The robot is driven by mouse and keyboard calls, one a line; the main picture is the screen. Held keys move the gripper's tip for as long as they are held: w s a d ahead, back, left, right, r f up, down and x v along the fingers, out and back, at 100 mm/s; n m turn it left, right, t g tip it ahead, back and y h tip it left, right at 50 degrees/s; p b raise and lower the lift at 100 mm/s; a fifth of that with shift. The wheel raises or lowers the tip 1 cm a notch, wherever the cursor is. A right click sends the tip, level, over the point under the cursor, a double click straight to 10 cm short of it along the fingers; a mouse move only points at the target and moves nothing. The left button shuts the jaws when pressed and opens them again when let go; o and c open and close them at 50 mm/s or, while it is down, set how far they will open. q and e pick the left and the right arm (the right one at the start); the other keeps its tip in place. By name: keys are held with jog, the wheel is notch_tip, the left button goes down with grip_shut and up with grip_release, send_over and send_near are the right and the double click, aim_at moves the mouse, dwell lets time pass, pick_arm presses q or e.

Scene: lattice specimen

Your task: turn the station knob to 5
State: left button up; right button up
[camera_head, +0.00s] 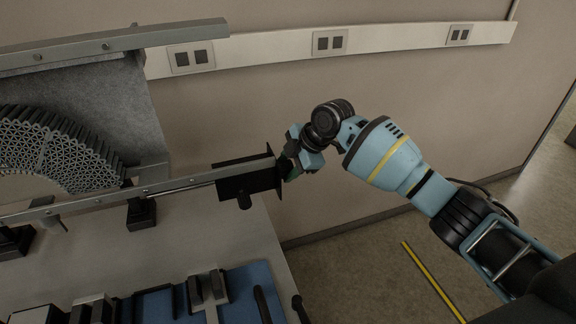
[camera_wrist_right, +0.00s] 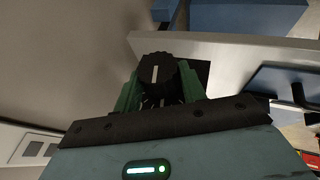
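The station knob (camera_wrist_right: 156,72) is black and ribbed, with a white pointer line that stands nearly upright in the right wrist view. Small pale marks show just below it, too small to read. The green fingers of my right gripper (camera_wrist_right: 158,88) lie close on either side of the knob; whether both press on it is unclear. In the head view my right gripper (camera_head: 291,166) is at the right side of the dark station box (camera_head: 247,180), and the knob is hidden there. My left gripper is not in view.
A metal rail (camera_head: 170,186) runs left from the box above the table (camera_head: 190,235). A grey lattice arch (camera_head: 75,155) stands at the left. Blue trays (camera_head: 240,285) with dark parts lie at the front.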

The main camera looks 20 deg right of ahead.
jog(key=shift+c, duration=0.6)
jog(key=shift+w+f+m+g+b, duration=0.15)
jog(key=shift+g+b, duration=0.1)
jog(key=shift+g, duration=0.3)
jog(key=shift+w+r+m+g+b, duration=0.15)
jog(key=shift+g+b, duration=0.1)
jog(key=shift+g, duration=0.3)
jog(key=shift+f+g+b, duration=0.2)
jog(key=shift+g+b, duration=0.25)
jog(key=shift+g, duration=0.15)
jog(key=shift+r+g+b, duration=0.15)
jog(key=shift+g+b, duration=0.25)
jog(key=shift+g, duration=0.1)
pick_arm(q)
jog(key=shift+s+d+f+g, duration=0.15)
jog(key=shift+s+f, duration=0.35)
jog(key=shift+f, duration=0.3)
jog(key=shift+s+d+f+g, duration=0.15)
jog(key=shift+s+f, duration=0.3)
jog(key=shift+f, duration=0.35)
pick_arm(e)
jog(key=shift+r, duration=0.1)
jog(key=o, duration=1)
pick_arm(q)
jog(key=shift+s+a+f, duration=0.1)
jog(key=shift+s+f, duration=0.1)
pick_arm(e)
jog(key=shift+r, duration=0.1)
